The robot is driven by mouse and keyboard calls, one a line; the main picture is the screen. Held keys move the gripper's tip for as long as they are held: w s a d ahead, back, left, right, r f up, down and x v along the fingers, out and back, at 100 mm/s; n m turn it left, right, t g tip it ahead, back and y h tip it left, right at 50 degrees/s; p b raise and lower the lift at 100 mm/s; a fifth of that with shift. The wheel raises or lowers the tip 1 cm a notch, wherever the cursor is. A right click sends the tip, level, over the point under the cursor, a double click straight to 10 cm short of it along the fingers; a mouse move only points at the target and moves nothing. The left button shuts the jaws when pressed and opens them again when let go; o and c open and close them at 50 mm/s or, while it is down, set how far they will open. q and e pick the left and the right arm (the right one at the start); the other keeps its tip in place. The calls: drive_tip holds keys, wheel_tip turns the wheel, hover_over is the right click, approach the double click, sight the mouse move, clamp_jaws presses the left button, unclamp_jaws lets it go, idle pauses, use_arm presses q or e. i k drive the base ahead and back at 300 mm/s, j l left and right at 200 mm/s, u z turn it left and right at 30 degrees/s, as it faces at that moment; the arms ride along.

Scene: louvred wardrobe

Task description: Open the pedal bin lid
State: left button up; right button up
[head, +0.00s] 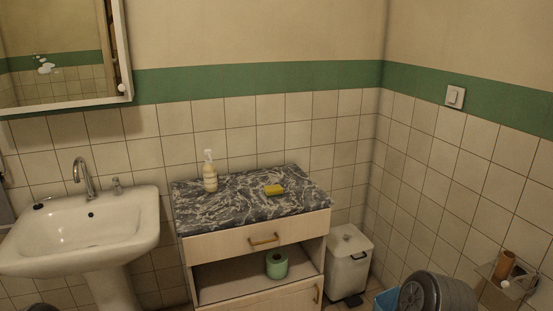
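The white pedal bin (346,275) stands on the floor in the corner, to the right of the cabinet. Its lid (344,241) lies flat and shut on top, with a small knob near its middle. A dark pedal or base edge shows low at the front of the bin. Neither of my grippers shows in the head view, so I cannot see whether they are open or shut.
A cabinet with a marbled top (240,194) stands close left of the bin, holding a soap bottle (210,172) and yellow sponge (274,190). A sink (85,230) is further left. A blue container (386,301) stands right of the bin, beside a dark ribbed rounded shape.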

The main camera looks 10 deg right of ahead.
sight(343, 241)
drive_tip(key=i+l+z, duration=0.15)
drive_tip(key=i+z, duration=0.65)
drive_tip(key=z, duration=0.15)
drive_tip(key=i+j+z, duration=0.1)
drive_tip(key=i+z, duration=0.35)
drive_tip(key=i+j+z, duration=0.25)
drive_tip(key=z, duration=0.25)
drive_tip(key=i+j+z, duration=0.1)
drive_tip(key=i, duration=0.7)
